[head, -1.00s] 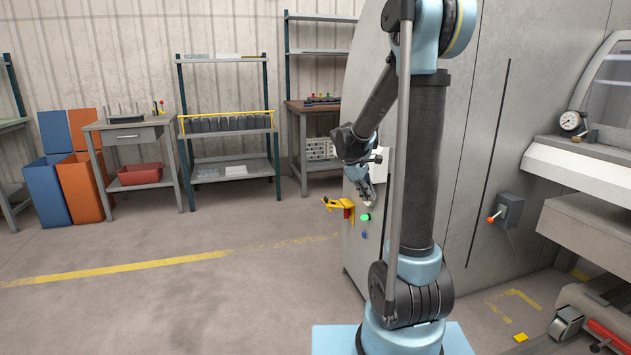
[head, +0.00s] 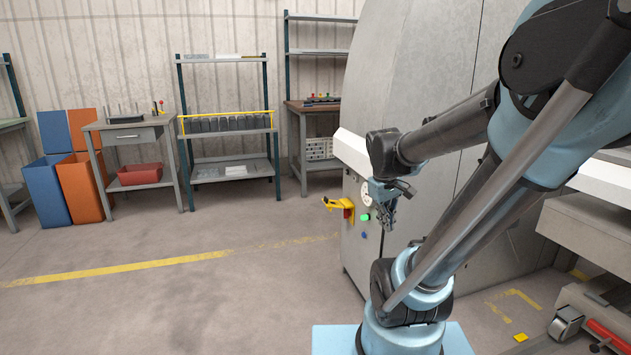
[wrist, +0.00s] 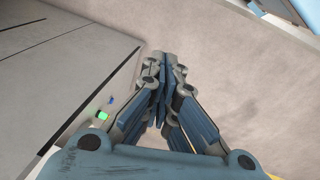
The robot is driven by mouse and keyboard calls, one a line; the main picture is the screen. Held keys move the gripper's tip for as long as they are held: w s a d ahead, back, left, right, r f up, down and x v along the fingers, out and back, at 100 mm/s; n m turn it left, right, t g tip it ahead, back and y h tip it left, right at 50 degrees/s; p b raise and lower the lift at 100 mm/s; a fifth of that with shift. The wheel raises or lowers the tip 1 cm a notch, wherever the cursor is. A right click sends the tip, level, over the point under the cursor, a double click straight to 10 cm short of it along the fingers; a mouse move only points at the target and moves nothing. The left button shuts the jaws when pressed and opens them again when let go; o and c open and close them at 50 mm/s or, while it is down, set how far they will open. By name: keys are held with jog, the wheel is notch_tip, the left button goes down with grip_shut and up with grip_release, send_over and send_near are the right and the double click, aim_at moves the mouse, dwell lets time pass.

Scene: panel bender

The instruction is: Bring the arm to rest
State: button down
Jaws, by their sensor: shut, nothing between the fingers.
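My gripper (head: 384,215) hangs at the end of my arm in the head view, pointing down in front of the grey machine's (head: 440,60) left side panel. In the wrist view my gripper (wrist: 163,62) has its fingers together with nothing between them. The floor shows beyond the fingertips. In the head view my arm is bent, with its upper part leaning to the right and the forearm reaching back to the left.
A green button (head: 365,217) and a yellow bracket (head: 338,205) sit on the machine's side, close left of my gripper. Shelving (head: 228,135), a workbench (head: 128,133) and orange and blue bins (head: 82,185) stand at the back left. The floor (head: 190,300) at left is clear.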

jog(key=s+a+f+m+y, duration=0.1)
jog(key=s+f+m, duration=0.3)
jog(key=s, duration=0.6)
jog(key=shift+s+a+f+m+y, duration=0.3)
jog(key=shift+s+f+y, duration=0.1)
jog(key=shift+f, duration=0.5)
